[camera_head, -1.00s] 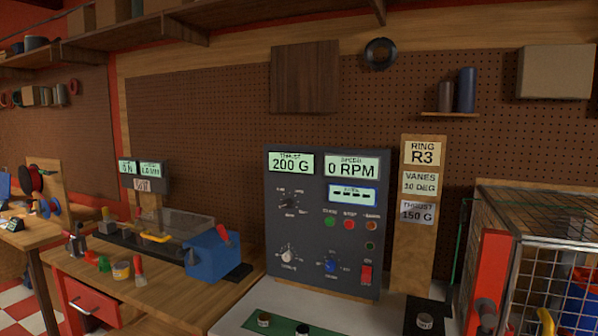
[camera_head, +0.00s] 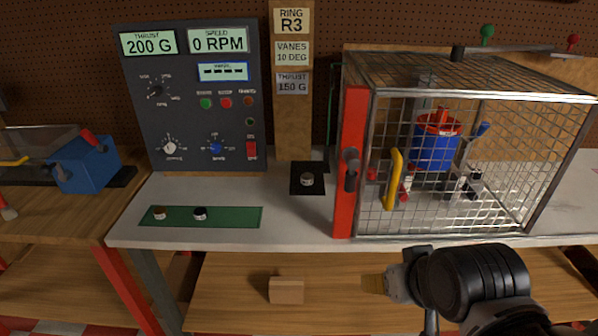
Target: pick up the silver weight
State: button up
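A small, short cylinder with a silvery-grey top (camera_head: 306,179), which looks like the silver weight, stands on a black square pad (camera_head: 296,190) on the white bench top, left of the cage. Two similar small weights stand on a green mat (camera_head: 236,216) to the left: a brownish one (camera_head: 160,213) and a dark one with a pale top (camera_head: 200,213). My dark arm shows at the lower right, below the bench's front edge and well apart from the weights.
A wire mesh cage (camera_head: 470,78) with a red post (camera_head: 351,215) and yellow handle (camera_head: 396,180) stands right of the pad. A control panel (camera_head: 190,105) rises behind the green mat. A blue vise-like block (camera_head: 88,168) is at left. The bench between mat and pad is clear.

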aim_at(306, 178)
jog(key=i+j+z, duration=0.25)
jog(key=j, duration=0.4)
jog(key=i+j+z, duration=0.1)
jog(key=j+z, duration=0.2)
jog(key=j, duration=0.35)
jog(key=j+z, duration=0.25)
jog(key=j, duration=0.45)
jog(key=j+z, duration=0.3)
jog(key=j, duration=0.45)
jog(key=j+z, duration=0.25)
jog(key=j, duration=0.45)
jog(key=k+j+z, duration=0.3)
jog(key=j, duration=0.4)
jog(key=i, duration=0.1)
